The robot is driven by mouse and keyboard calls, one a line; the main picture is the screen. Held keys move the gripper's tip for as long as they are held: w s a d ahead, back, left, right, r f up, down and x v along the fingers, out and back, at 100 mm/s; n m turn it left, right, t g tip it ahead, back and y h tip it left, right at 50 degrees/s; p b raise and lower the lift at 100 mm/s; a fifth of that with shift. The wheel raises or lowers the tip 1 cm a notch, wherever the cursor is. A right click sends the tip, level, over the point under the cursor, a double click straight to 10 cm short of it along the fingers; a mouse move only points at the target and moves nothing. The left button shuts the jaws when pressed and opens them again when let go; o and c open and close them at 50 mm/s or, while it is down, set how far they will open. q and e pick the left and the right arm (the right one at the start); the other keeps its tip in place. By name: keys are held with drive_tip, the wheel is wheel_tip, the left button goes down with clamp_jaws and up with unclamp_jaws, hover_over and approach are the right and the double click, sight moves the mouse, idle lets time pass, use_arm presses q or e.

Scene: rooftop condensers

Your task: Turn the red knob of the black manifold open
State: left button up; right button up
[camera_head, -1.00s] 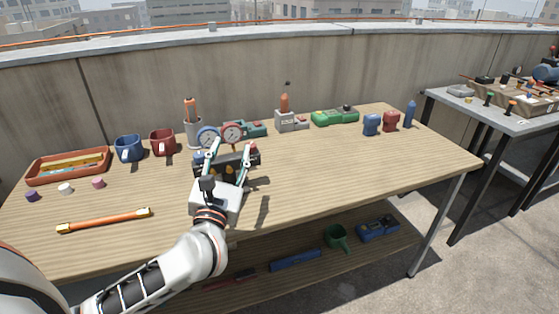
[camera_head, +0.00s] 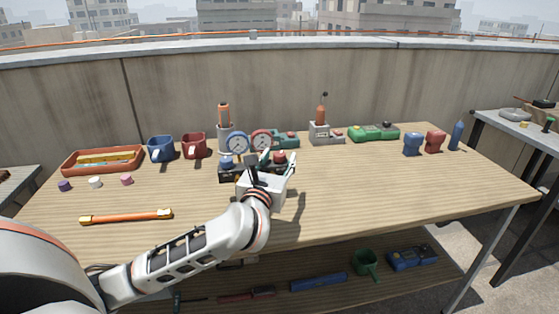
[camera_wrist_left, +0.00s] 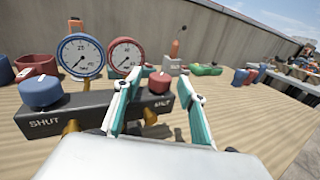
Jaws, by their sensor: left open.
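The black manifold (camera_head: 229,175) stands on the wooden table, with a blue gauge (camera_head: 237,142) and a red gauge (camera_head: 262,140) above it. Its blue knob (camera_wrist_left: 40,92) is at the left end, over the word SHUT. Its red knob (camera_wrist_left: 159,82) is at the right end; it also shows in the head view (camera_head: 279,157). My left gripper (camera_wrist_left: 160,84) is open, its green-and-white fingers on either side of the red knob in the wrist view. I cannot tell whether they touch it. The gripper hides part of the manifold's right end. My right gripper is not in view.
Behind the manifold stand a grey holder with an orange-handled tool (camera_head: 320,130) and a green device (camera_head: 373,133). An orange bar (camera_head: 126,216) lies in front. The table's right front is clear.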

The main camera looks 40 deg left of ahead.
use_arm(q)
drive_tip(key=shift+c, duration=0.4)
drive_tip(key=c, duration=1)
drive_tip(key=shift+c, duration=0.2)
